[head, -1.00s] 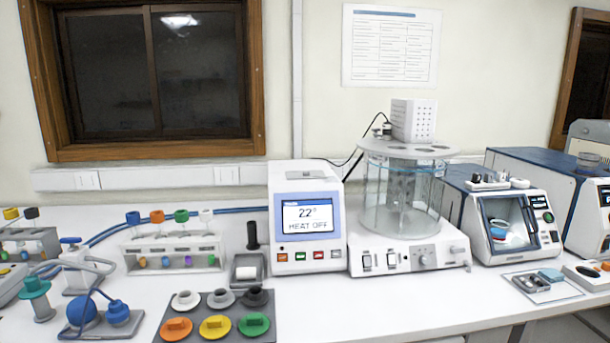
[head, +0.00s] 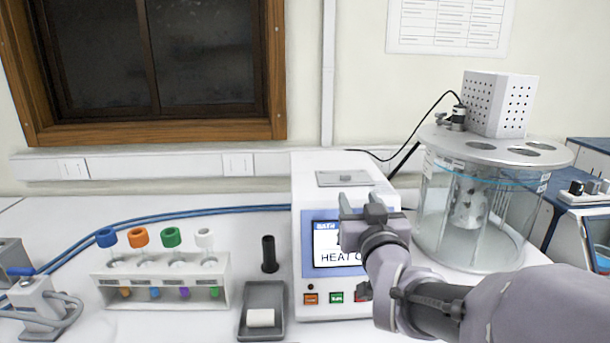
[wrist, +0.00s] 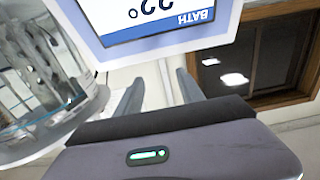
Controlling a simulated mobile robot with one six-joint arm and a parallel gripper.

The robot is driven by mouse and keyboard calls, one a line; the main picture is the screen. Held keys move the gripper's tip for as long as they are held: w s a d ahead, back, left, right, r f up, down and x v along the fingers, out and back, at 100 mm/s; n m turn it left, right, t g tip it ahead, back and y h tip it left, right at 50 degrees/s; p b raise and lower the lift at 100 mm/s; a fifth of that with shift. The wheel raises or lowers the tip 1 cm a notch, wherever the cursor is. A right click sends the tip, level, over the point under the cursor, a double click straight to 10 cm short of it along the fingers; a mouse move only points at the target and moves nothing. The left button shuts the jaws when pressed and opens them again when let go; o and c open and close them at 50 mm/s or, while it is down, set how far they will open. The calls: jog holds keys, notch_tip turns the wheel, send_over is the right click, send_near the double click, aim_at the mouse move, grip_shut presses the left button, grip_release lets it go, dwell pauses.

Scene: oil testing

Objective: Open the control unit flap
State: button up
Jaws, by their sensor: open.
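The control unit (head: 316,225) is a white box with a blue-framed screen reading "BATH" and "HEAT", partly covered by my arm. A grey flap (head: 343,178) lies flat and closed on its top. My gripper (head: 360,204) is in front of the unit's upper edge, just below the flap in the head view. In the wrist view the gripper (wrist: 158,95) is open, its two fingers apart with nothing between them. The screen (wrist: 150,18) shows upside down beyond the fingers there. The flap does not show in the wrist view.
A glass bath (head: 470,225) with a perforated white box (head: 500,104) stands right of the unit, close to my arm. A cable arches behind the unit. A rack of capped tubes (head: 163,285), a black peg (head: 269,254) and a small grey tray (head: 263,296) stand to the left.

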aim_at(346, 176)
jog(key=w+b, duration=0.1)
jog(key=w, duration=1.1)
jog(key=shift+w+f, duration=0.1)
jog(key=shift+w, duration=0.25)
grip_shut()
dwell(0.6)
